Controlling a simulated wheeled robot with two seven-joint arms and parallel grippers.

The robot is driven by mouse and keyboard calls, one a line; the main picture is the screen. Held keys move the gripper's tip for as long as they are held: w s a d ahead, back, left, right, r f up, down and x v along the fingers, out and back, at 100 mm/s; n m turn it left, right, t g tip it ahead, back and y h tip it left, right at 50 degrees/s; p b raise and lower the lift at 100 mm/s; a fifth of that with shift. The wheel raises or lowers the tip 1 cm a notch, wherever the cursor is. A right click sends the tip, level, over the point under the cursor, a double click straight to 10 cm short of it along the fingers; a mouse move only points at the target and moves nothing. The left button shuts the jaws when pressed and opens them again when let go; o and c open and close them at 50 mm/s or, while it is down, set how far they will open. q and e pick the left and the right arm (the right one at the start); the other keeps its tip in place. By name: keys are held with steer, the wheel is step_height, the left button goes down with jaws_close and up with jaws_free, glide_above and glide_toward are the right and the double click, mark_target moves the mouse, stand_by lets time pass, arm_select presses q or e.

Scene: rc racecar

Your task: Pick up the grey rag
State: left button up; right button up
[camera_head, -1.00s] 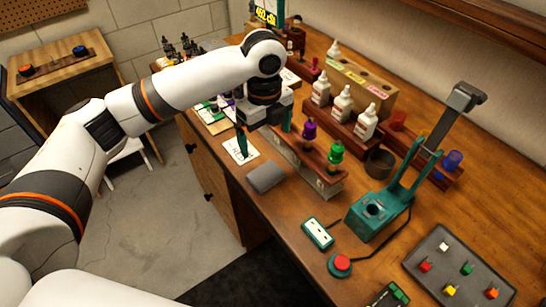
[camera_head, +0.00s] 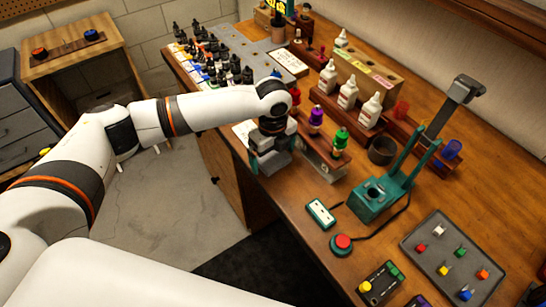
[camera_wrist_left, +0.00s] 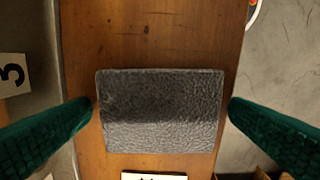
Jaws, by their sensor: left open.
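The grey rag (camera_wrist_left: 160,95) lies as a folded, textured rectangle on the wooden workbench in the left wrist view. My left gripper (camera_wrist_left: 163,112) is open, its green fingers on either side of the rag with small gaps at both edges. In the head view my left gripper (camera_head: 270,164) points down over the near-left edge of the bench and hides most or all of the rag. How far the fingertips are above the bench is hard to tell. My right gripper is not in view.
A rack with purple and green bottles (camera_head: 325,160) stands just right of my left gripper. A teal stand (camera_head: 378,198), a white-and-teal box (camera_head: 321,213) and a red button (camera_head: 342,243) sit nearer the front. Several small dark bottles (camera_head: 210,50) stand at the back left.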

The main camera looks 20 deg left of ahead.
mark_target(273, 157)
arm_select(q)
steer(key=shift+c, duration=0.6)
steer(key=c, duration=0.9)
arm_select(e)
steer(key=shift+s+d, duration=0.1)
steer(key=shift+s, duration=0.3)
arm_select(q)
steer(key=shift+r, duration=0.15)
steer(key=shift+r, duration=0.35)
step_height(273, 157, up, 9)
steer(key=shift+r+b, duration=0.1)
steer(key=shift+b, duration=0.7)
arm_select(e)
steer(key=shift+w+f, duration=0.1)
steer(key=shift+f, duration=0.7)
